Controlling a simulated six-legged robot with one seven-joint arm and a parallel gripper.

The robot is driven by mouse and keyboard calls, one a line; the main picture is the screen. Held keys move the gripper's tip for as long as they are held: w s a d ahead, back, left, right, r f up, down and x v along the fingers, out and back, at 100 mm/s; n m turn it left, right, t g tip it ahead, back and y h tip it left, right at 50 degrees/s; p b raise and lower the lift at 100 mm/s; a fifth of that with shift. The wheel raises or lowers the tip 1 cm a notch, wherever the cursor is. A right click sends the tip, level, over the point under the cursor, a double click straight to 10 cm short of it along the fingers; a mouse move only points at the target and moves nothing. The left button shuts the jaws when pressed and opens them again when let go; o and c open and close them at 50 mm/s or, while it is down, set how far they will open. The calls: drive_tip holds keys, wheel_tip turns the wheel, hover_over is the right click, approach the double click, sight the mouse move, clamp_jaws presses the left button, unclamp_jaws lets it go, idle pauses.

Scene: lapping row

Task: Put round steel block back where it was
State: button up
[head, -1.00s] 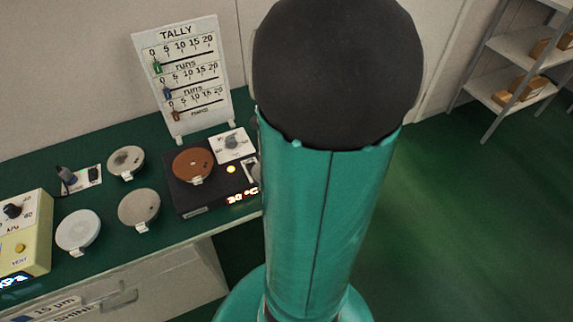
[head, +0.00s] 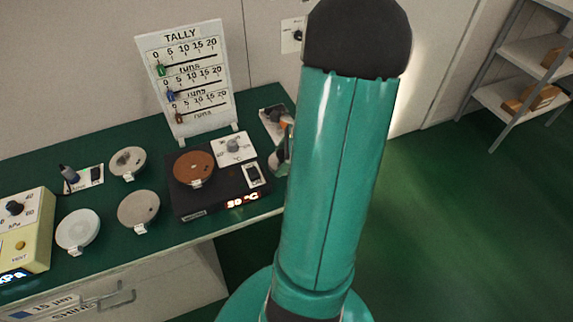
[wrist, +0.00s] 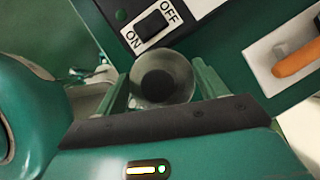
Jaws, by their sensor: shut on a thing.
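The round steel block (wrist: 162,72) is a grey metal cylinder with a dark round centre in the wrist view. My gripper (wrist: 161,92) is shut on it, with one finger on each side. In the head view, part of a grey metal shape shows at the bench's right end, beside my teal arm, which hides most of my gripper. Whether the block touches the bench is not clear. A black hot plate (head: 210,205) with a brown disc (head: 193,168) on top stands just left of it. Its ON/OFF switch (wrist: 153,24) is close to the block in the wrist view.
A white plate with an orange handle (wrist: 297,60) lies right of the block. Several grey and white discs (head: 139,208) lie left of the hot plate. A tally board (head: 187,80) stands behind, and a yellow box (head: 25,230) is at far left.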

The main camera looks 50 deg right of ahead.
drive_tip(key=d+f, duration=0.1)
drive_tip(key=w+d+f, duration=0.1)
drive_tip(key=f, duration=0.1)
drive_tip(key=d+f, duration=0.2)
drive_tip(key=shift+w+f, duration=0.25)
drive_tip(key=shift+f, duration=1.5)
drive_tip(key=shift+f, duration=0.1)
drive_tip(key=o, duration=1.8)
drive_tip(key=shift+f, duration=0.1)
drive_tip(key=shift+o, duration=0.2)
